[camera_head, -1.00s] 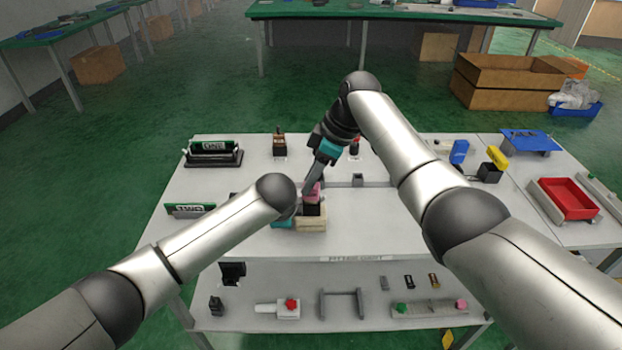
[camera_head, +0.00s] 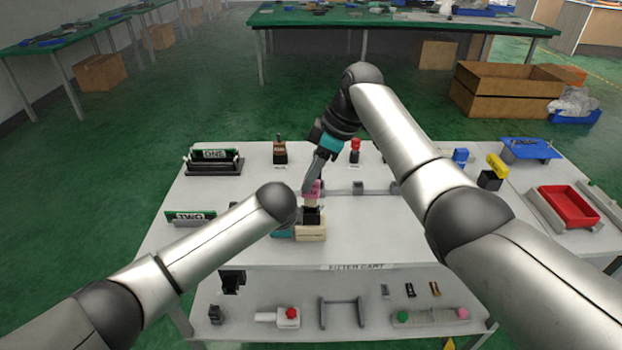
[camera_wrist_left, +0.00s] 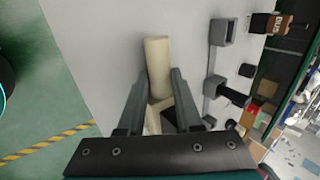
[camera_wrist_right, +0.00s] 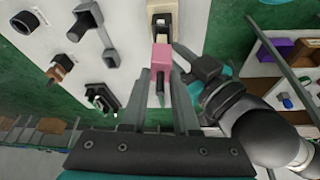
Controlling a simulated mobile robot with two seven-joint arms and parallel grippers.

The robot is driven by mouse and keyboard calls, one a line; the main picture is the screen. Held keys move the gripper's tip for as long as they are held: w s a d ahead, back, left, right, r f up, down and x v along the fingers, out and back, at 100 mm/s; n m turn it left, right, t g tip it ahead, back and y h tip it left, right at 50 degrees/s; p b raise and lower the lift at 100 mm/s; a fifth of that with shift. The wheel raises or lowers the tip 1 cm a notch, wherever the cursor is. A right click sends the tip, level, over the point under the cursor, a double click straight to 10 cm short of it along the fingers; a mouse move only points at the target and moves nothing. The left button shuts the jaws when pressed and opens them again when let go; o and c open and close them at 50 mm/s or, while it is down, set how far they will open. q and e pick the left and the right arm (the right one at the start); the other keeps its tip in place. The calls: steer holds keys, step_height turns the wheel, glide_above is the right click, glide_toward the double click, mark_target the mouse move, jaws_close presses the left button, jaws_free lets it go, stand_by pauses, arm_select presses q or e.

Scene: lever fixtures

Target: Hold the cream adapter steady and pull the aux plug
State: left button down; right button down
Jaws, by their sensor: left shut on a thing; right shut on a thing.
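The cream adapter (camera_head: 312,235) sits on the white table top, with a black socket (camera_head: 311,214) on it. My left gripper (camera_wrist_left: 158,90) is shut on the adapter, whose cream body (camera_wrist_left: 157,62) shows between and beyond the fingers in the left wrist view. In the head view, my left forearm mostly hides that gripper. My right gripper (camera_head: 313,186) reaches down from above and is shut on the pink aux plug (camera_head: 313,196). In the right wrist view, the plug (camera_wrist_right: 161,57) is at the fingertips, in front of the adapter (camera_wrist_right: 163,12). Whether the plug is fully clear of the socket is unclear.
A grey fixture (camera_head: 358,188) is just right of the plug. A red tray (camera_head: 567,203) lies at the right. The table front between the arms is mostly clear.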

arm_select(q)
steer(key=shift+f, duration=0.1)
arm_select(e)
steer(key=shift+r, duration=0.7)
steer(key=shift+r, duration=1)
arm_select(q)
steer(key=c, duration=0.5)
jaws_free()
